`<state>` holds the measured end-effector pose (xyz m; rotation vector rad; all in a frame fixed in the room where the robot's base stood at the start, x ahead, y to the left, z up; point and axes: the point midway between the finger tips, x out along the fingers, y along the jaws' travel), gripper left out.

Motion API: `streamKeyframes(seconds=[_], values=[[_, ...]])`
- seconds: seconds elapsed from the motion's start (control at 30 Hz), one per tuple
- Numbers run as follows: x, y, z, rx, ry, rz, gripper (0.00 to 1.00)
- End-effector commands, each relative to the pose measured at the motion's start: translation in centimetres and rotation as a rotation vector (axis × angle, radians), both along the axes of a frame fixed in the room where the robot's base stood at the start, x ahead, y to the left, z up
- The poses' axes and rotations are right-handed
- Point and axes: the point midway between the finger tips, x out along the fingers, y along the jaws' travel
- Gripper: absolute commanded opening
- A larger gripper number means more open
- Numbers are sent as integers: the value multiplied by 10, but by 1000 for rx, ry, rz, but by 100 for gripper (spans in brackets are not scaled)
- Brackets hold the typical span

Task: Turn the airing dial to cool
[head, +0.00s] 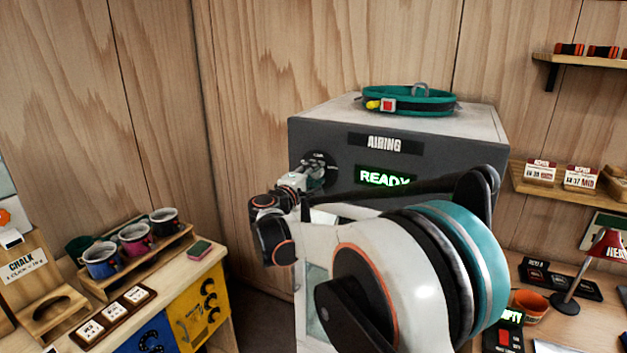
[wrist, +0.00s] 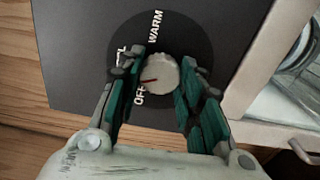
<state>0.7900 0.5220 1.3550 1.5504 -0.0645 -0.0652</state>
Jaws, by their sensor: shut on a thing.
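The airing dial (wrist: 160,74) is a pale round knob on a dark disc on the cabinet's dark front. Its red pointer faces left and slightly down, between OFF (wrist: 140,98) and the partly hidden label ending in L (wrist: 122,55). WARM (wrist: 155,25) is above it. My gripper (wrist: 158,78) has one green-padded finger on each side of the knob and is shut on it. In the head view my gripper (head: 312,173) is at the dark disc on the cabinet's front, left of the READY display (head: 385,177); the knob is mostly hidden there.
The airing cabinet (head: 299,150) has a teal harness belt (head: 410,100) on top. My arm covers much of its lower front. A bench with mugs (head: 135,238) is at left. A red lamp (head: 605,245) and an orange cup (head: 530,304) are on the right bench.

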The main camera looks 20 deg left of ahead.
Motion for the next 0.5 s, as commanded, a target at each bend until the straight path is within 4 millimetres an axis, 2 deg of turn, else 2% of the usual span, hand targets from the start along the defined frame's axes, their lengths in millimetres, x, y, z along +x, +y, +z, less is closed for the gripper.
streamKeyframes(seconds=[0.2, 0.5], values=[[0, 0, -3, 188, -14, -1, 10], [0, 0, -2, 370, -29, -2, 10]])
